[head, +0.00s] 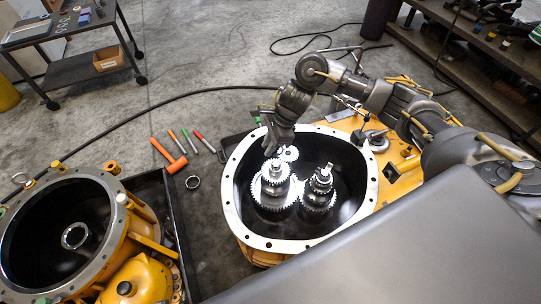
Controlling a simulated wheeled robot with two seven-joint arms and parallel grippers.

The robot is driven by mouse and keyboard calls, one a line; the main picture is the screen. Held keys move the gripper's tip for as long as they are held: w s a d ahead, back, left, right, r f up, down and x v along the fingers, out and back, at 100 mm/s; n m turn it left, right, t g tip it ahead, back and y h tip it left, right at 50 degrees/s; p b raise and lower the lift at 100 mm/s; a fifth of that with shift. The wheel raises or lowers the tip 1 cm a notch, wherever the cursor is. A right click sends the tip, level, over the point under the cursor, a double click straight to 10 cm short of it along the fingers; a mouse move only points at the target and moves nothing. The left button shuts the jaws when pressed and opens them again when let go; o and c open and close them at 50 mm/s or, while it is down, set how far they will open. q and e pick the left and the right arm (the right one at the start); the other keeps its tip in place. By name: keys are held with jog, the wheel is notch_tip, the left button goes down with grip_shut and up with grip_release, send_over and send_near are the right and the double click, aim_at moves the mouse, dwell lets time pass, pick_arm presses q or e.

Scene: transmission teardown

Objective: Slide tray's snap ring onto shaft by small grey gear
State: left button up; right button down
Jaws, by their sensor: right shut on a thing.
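My right gripper (273,144) points down over the far left part of the open housing (230,190), beside the small grey gear (289,154). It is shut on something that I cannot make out. The shaft by this gear is partly hidden by the gripper. A larger gear stack (275,185) and another geared shaft (320,188) stand upright in the housing. My left gripper is not in view.
A second open yellow housing (105,215) stands at the left. A cart (75,65) with a small box is at the far left. A cable crosses the floor.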

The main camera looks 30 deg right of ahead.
jog(key=f, duration=0.1)
jog(key=w+f+m+b, duration=0.1)
jog(key=d+f+m, duration=0.1)
jog(key=shift+w+d+f+t+b, duration=0.1)
jog(key=shift+w+t+b, duration=0.2)
jog(key=shift+t, duration=0.1)
jog(key=shift+f+h+b, duration=0.3)
jog(key=shift+f, duration=0.2)
notch_tip(320, 180, down, 4)
jog(key=b, duration=0.3)
jog(key=shift+f, duration=0.25)
pick_arm(q)
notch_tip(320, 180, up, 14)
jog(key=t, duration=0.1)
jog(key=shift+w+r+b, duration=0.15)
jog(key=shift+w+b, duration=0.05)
jog(key=shift+b, duration=0.25)
pick_arm(e)
jog(key=shift+f, duration=0.25)
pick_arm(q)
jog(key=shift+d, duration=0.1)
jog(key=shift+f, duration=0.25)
pick_arm(e)
jog(key=shift+f, duration=0.15)
pick_arm(q)
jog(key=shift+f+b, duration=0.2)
jog(key=shift+b, duration=0.2)
pick_arm(e)
jog(key=shift+w, duration=0.1)
